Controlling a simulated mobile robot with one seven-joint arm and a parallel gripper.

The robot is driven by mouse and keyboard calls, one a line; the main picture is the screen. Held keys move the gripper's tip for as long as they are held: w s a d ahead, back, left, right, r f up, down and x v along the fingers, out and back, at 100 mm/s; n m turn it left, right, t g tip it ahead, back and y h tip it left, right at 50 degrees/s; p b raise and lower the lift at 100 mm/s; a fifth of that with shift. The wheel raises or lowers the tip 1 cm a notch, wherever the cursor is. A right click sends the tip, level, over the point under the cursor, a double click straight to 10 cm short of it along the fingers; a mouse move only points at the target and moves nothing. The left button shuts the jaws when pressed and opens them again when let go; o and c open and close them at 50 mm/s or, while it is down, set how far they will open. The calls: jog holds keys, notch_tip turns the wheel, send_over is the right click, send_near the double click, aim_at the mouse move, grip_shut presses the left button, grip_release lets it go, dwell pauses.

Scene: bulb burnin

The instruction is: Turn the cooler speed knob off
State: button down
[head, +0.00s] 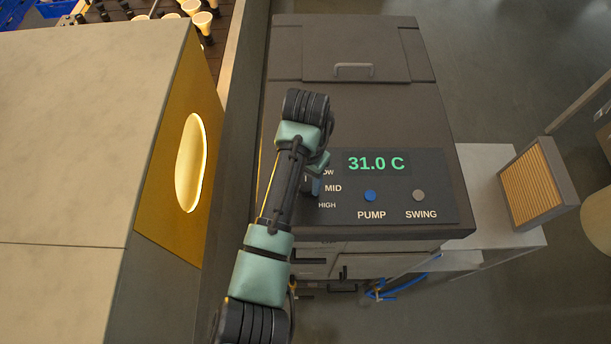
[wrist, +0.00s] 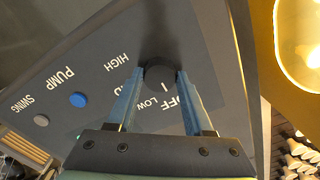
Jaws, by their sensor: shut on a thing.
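The dark round speed knob (wrist: 159,74) is on the cooler's control panel (head: 437,207), with the labels OFF, LOW and HIGH around it in the wrist view. My gripper (wrist: 160,80) is shut on the knob, one blue finger on each side. A short white mark shows beside the knob; I cannot tell which setting the knob points at.
The panel also has a blue PUMP button (head: 370,196), a grey SWING button (head: 418,196) and a display (head: 376,163) reading 31.0 C. A large cabinet (head: 80,140) with a glowing oval opening stands close on the left. Bulbs (head: 203,21) stand behind it.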

jog(key=shift+w+r, duration=0.1)
jog(key=shift+c, duration=1.4)
grip_release()
notch_tip(320, 180, up, 13)
jog(key=p, duration=0.3)
